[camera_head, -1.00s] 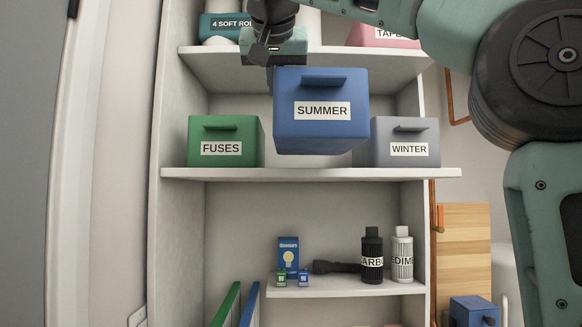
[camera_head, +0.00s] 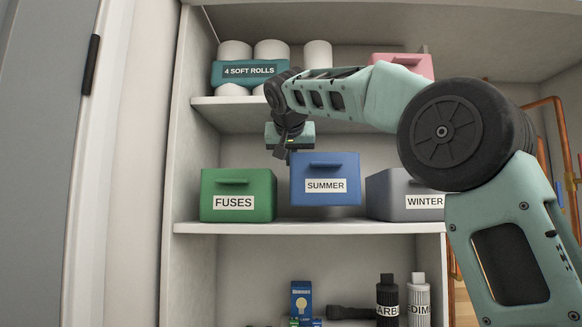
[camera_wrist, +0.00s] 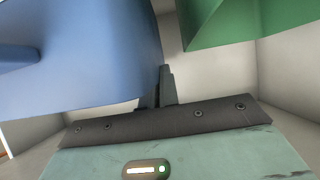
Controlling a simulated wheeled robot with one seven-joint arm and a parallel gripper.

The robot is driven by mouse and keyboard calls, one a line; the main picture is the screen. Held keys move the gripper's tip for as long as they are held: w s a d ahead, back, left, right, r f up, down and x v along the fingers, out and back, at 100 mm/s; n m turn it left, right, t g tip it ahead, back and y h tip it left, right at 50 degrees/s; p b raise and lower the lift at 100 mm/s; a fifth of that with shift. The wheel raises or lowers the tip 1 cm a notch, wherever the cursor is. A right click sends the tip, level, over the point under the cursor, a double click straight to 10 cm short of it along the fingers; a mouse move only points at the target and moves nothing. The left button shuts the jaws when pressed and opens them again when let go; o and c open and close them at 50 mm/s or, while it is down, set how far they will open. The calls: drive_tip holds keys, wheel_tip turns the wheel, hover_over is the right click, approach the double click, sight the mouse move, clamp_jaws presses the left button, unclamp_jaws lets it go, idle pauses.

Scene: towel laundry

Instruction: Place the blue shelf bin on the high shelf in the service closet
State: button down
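The blue shelf bin (camera_head: 325,168), labelled SUMMER, is between the green FUSES bin and the grey WINTER bin. Its underside looks a little higher than theirs, with a small gap above the shelf board (camera_head: 300,228). My gripper (camera_head: 289,160) is at the bin's upper left edge, pointing down, and looks shut on it. In the wrist view the blue bin (camera_wrist: 80,60) fills the upper left, and the dark fingers (camera_wrist: 160,90) are against its side. The bin hides part of the fingers, so the exact grip is not clear.
The green FUSES bin (camera_head: 238,205) stands close on the left and the grey WINTER bin (camera_head: 400,198) on the right. The upper shelf (camera_head: 235,100) with soft rolls (camera_head: 250,72) and a pink bin (camera_head: 403,66) is above. Bottles (camera_head: 388,300) stand below.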

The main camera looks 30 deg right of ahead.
drive_tip(key=shift+w+d, duration=0.3)
drive_tip(key=shift+w, duration=0.1)
drive_tip(key=shift+f+p, duration=0.35)
drive_tip(key=shift+f, duration=1.4)
drive_tip(key=shift+s, duration=0.1)
drive_tip(key=shift+f, duration=0.2)
drive_tip(key=c, duration=1.7)
unclamp_jaws()
drive_tip(key=shift+a, duration=0.1)
drive_tip(key=shift+r, duration=0.2)
drive_tip(key=b+v, duration=0.4)
drive_tip(key=v, duration=0.8)
drive_tip(key=shift+a+f, duration=0.1)
